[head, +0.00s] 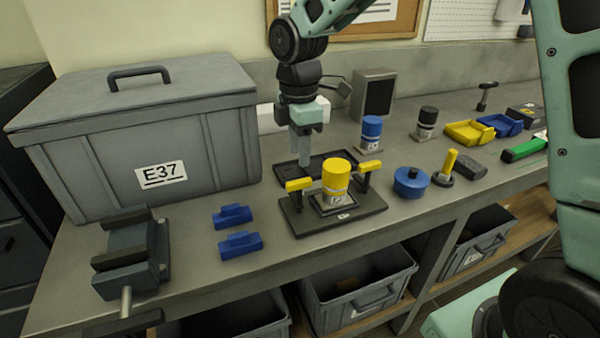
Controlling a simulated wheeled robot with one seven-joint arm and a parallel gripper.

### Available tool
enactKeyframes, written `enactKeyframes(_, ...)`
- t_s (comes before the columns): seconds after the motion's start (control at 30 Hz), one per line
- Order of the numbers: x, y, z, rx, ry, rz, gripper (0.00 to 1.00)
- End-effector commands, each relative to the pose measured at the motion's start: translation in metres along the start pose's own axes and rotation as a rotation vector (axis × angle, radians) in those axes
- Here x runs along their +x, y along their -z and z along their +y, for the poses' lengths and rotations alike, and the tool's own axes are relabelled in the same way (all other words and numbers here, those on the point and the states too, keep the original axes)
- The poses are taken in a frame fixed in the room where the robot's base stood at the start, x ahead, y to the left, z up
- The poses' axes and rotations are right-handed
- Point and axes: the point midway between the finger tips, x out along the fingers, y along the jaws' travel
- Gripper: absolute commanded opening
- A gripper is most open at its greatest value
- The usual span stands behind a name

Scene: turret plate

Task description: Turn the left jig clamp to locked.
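The jig is a dark base plate (366,208) on the bench with a yellow cylinder (336,176) standing upright in its middle. The left jig clamp (299,184) has a yellow handle on a dark post, left of the cylinder. The right jig clamp (370,166) looks alike, on the other side. My gripper (304,158) points down above and behind the left clamp, apart from it in the picture. Its fingers overlap from this side, so their gap is hidden. I see nothing held in it.
A black tray (285,170) lies behind the jig. Right are a blue round pot (411,182), a yellow-handled tool (449,165) and blue (372,130) and black-topped cylinders (427,120).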

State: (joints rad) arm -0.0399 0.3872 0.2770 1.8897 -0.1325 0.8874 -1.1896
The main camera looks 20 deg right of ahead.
Motion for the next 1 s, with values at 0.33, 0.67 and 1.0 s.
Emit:
enactKeyframes(0.33, 0.059, 0.0, -0.001, 0.0, 0.002, 0.0, 0.38)
enactKeyframes(0.67, 0.072, 0.0, 0.0, 0.001, -0.001, 0.0, 0.38)
enactKeyframes(1.0, 0.071, 0.0, -0.001, 0.001, 0.0, 0.0, 0.0)
